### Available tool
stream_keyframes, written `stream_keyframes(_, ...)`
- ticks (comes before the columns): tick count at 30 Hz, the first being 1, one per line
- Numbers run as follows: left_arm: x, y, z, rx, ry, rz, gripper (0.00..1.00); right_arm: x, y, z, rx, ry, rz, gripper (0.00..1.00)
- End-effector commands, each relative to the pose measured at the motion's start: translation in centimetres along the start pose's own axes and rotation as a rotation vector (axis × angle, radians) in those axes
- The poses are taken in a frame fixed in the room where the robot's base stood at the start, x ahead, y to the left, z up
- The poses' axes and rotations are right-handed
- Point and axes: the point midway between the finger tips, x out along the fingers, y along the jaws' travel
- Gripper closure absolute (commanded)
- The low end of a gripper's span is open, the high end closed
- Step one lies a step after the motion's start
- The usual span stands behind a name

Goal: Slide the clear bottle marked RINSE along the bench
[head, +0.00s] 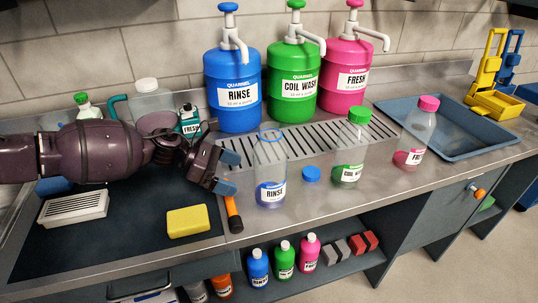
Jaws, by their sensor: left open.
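The clear bottle marked RINSE (270,165) stands upright and uncapped on the metal bench, with a little blue liquid at its bottom. A loose blue cap (311,174) lies on the bench to its right. My left gripper (231,173) is open and empty just left of the bottle, its fingers pointing toward it. A gap shows between the fingertips and the bottle in this view. My right gripper is not in view.
Clear bottles marked COIL WASH (349,156) and FRESH (414,136) stand farther right. Large pump jugs stand behind a slotted drain (310,143). An orange-handled tool (234,213) and a yellow sponge (188,221) lie near the front left. A blue tray (440,147) is at right.

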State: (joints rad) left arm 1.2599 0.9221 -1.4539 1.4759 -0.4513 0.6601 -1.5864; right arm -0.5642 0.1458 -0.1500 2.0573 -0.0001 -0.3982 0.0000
Motion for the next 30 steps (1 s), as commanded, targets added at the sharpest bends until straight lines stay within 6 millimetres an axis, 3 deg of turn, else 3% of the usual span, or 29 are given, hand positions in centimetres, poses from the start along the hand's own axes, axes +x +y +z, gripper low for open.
stream_keyframes(12, 4.2, 0.0, -0.1, -0.002, -0.001, -0.003, 0.0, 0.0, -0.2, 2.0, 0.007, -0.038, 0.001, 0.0)
stream_keyframes(21, 7.7, 0.0, -0.1, -0.001, -0.001, -0.002, 0.0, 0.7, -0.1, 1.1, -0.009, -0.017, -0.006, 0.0)
stream_keyframes(30, 9.7, 0.0, 0.0, -0.001, -0.001, -0.001, 0.0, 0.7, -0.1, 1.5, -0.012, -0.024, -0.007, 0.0)
